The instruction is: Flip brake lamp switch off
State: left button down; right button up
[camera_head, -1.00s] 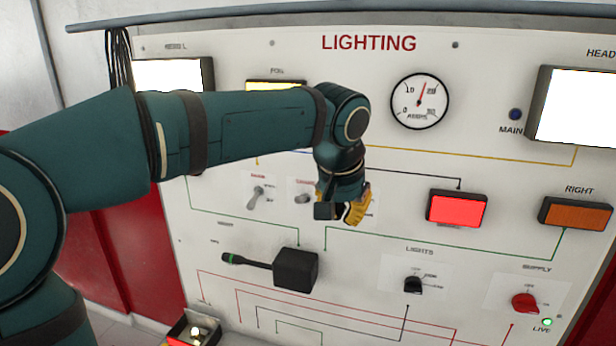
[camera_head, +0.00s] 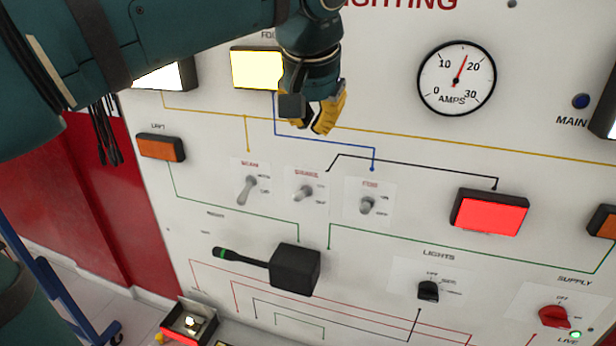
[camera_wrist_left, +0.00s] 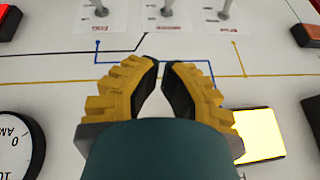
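The brake switch (camera_head: 303,192) is a grey toggle, the middle one in a row of three on the white panel. A black line runs from it to a red lamp (camera_head: 489,212), which is brightly lit. The brake switch also shows upside down at the top of the left wrist view (camera_wrist_left: 167,9). My left gripper (camera_head: 328,118) has yellow fingers and hangs in front of the panel, above the switches in the picture and apart from them. In the left wrist view its fingertips (camera_wrist_left: 160,66) have a narrow gap and hold nothing. My right gripper is not in view.
The beam switch (camera_head: 248,188) is left of the brake switch and the fog switch (camera_head: 367,204) right of it. A black box with a green-banded lever (camera_head: 295,269) sticks out below. The lights knob (camera_head: 428,290) and red supply knob (camera_head: 553,316) are lower right.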

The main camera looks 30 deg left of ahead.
pick_arm(q)
send_over(301, 195)
jog(key=w, duration=0.3)
jog(key=f, duration=0.6)
jog(key=f+b, duration=0.1)
jog(key=f, duration=0.2)
jog(key=shift+d+f, duration=0.15)
jog(key=shift+d, duration=0.2)
jog(key=shift+s+a+f, duration=0.1)
jog(key=shift+s+f, duration=0.25)
jog(key=shift+f, duration=0.55)
jog(key=shift+s+a+f, duration=0.1)
jog(key=shift+s+f, duration=0.25)
jog(key=shift+f, duration=0.5)
